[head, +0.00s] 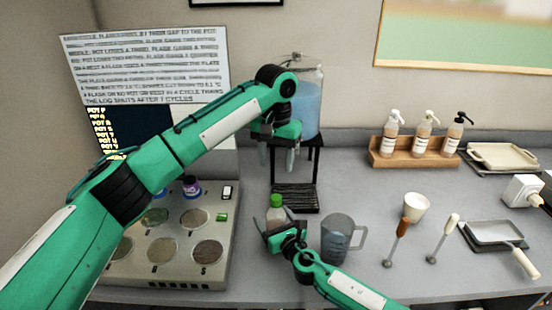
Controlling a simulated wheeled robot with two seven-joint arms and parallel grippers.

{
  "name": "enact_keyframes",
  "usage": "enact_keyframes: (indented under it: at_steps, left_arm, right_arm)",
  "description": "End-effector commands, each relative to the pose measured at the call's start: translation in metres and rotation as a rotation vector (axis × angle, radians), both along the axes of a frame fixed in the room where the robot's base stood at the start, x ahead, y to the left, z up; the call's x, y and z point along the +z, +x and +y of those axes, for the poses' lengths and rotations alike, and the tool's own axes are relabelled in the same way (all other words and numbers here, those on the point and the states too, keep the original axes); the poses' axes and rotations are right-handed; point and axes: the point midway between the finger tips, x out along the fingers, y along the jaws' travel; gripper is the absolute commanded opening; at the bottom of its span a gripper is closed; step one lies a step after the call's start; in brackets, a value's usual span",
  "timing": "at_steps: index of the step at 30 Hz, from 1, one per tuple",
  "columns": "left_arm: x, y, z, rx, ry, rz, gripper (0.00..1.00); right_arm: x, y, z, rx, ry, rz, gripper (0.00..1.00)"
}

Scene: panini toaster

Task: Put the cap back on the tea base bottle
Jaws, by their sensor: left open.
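A small pale bottle with a green top (276,204) stands upright at the counter's middle, in front of the black stand. I cannot read a label on it or tell whether the green top is seated or loose. My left gripper (277,160) is above and behind it, fingers pointing down and apart, with nothing seen between them. My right gripper (281,228) is low at the bottle, its fingers around the lower part. The bottle's base is hidden by it, and whether the fingers press on it is unclear.
A dispenser of blue liquid (308,105) sits on a black stand (296,198). A panel of round plates (160,268) with a purple jar (191,188) is at left. Pump bottles (423,135) stand at back right.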

Motion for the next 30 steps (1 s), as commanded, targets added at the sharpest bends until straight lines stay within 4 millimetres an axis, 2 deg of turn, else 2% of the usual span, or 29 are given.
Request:
enact_keyframes:
  at_steps: [5, 8, 21, 27, 30]
  left_arm:
    - [-0.001, 0.0, 0.0, 0.0, 0.0, 0.0, 0.53]
    - [-0.001, 0.0, 0.0, 0.0, 0.0, 0.0, 0.53]
    - [-0.014, 0.0, 0.0, 0.0, 0.0, 0.0, 0.53]
    - [-0.019, 0.0, 0.0, 0.0, 0.0, 0.0, 0.53]
    - [-0.02, 0.0, 0.0, 0.0, 0.0, 0.0, 0.53]
  right_arm:
    - [0.0, -0.004, -0.002, 0.0, -0.001, 0.0, 0.79]
    - [-0.001, -0.013, -0.008, 0.0, 0.0, 0.001, 0.79]
    - [-0.003, -0.09, -0.046, 0.001, 0.0, 0.001, 0.79]
    - [-0.002, -0.114, -0.059, 0.001, 0.0, 0.001, 0.79]
    - [-0.001, -0.12, -0.062, 0.001, 0.0, 0.0, 0.79]
